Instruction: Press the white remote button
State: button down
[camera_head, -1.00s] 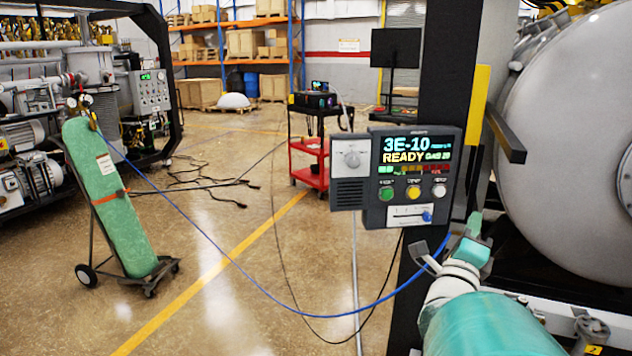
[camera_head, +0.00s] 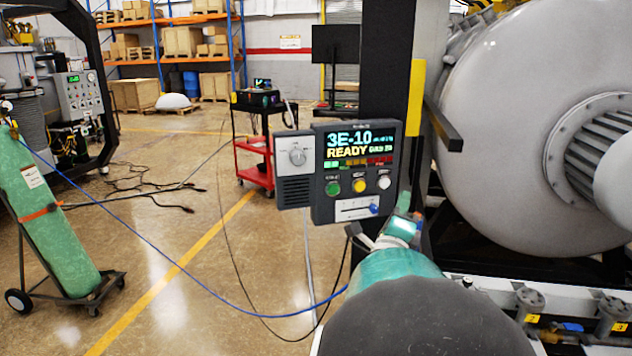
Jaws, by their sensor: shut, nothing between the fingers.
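The white button (camera_head: 384,182) is the rightmost of three round buttons on the dark control panel (camera_head: 326,207), beside a yellow one (camera_head: 360,186) and a green one (camera_head: 333,188). The panel's screen (camera_head: 359,144) reads 3E-10 and READY. My gripper (camera_head: 405,203) is just below and right of the white button in the picture. It is shut and empty, with its tip pointing up. I cannot tell how far the tip is from the panel face, and I see no contact with the button. My teal and grey arm hides the area below the panel.
A slider with a blue knob (camera_head: 374,209) sits under the buttons. The panel is on a black post (camera_head: 388,75). A large grey vessel (camera_head: 530,120) stands close on the right. A blue cable (camera_head: 200,278) hangs across the left. Open floor lies left, with a red cart (camera_head: 255,160) behind.

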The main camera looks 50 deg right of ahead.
jog(key=shift+w+d, duration=0.75)
jog(key=shift+w, duration=0.35)
jog(key=shift+w+d, duration=0.75)
jog(key=shift+w, duration=0.3)
jog(key=shift+w, duration=0.2)
jog(key=shift+w+d, duration=0.2)
dwell(0.4)
jog(key=shift+w+d, duration=0.2)
jog(key=shift+w, duration=0.1)
dwell(0.7)
jog(key=shift+s+a, duration=0.45)
jog(key=shift+s, duration=0.2)
jog(key=shift+s, duration=0.1)
jog(key=s+a, duration=0.1)
jog(key=s, duration=0.1)
jog(key=s+a, duration=0.1)
jog(key=s, duration=0.1)
jog(key=shift+a, duration=0.35)
